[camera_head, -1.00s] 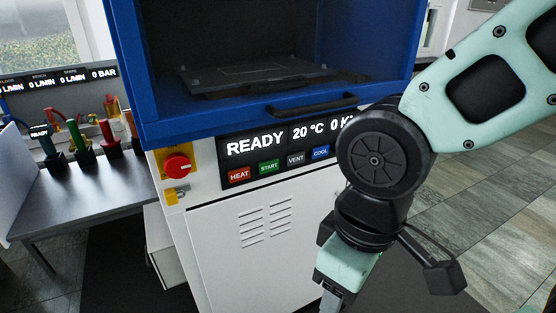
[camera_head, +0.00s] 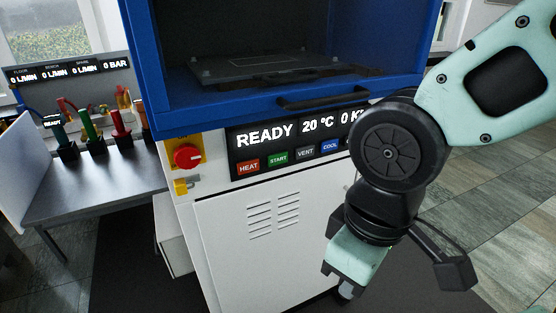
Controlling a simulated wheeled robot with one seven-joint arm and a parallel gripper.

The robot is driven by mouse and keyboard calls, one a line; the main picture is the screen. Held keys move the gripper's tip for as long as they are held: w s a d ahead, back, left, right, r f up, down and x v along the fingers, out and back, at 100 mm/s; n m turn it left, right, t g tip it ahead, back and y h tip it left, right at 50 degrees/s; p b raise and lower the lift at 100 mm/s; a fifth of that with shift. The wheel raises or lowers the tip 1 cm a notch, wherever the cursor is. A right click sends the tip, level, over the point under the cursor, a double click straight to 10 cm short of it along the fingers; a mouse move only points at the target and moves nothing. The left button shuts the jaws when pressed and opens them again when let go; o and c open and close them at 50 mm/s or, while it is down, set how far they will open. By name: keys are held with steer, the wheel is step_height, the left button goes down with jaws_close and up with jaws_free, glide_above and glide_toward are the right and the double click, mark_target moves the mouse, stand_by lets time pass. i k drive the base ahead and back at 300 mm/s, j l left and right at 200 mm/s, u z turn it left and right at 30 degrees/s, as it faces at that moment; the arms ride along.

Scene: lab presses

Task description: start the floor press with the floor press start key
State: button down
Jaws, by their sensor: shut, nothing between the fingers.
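The floor press (camera_head: 225,235) is a white cabinet with a blue-framed chamber (camera_head: 140,70) above. Its black panel reads READY, 20 °C and a partly hidden value. Below the readout is a row of keys: red HEAT, the green START key (camera_head: 278,158), grey VENT and blue COOL. My arm hides the panel's right end. My gripper (camera_head: 345,292) points down in front of the lower cabinet, below and right of the START key and apart from it. Its fingers show only in small part and look closed and empty.
A red emergency knob (camera_head: 187,156) on a yellow plate sits left of the panel, with a yellow part (camera_head: 183,187) under it. A chamber handle (camera_head: 322,97) sticks out above the panel. A grey bench (camera_head: 95,195) with coloured-handled tools stands at left. The floor at right is clear.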

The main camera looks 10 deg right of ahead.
mark_target(280, 158)
steer(key=j+z, duration=0.25)
steer(key=z, duration=0.25)
steer(key=j+z, duration=0.25)
steer(key=z, duration=0.2)
steer(key=j+z, duration=0.25)
steer(key=z, duration=0.25)
steer(key=k+j+z, duration=0.1)
steer(key=j, duration=0.3)
steer(key=k+j+z, duration=0.1)
steer(key=k+j, duration=0.2)
steer(key=k+j+z, duration=0.1)
steer(key=j, duration=0.4)
steer(key=k+j+z, duration=0.1)
steer(key=k+j, duration=0.2)
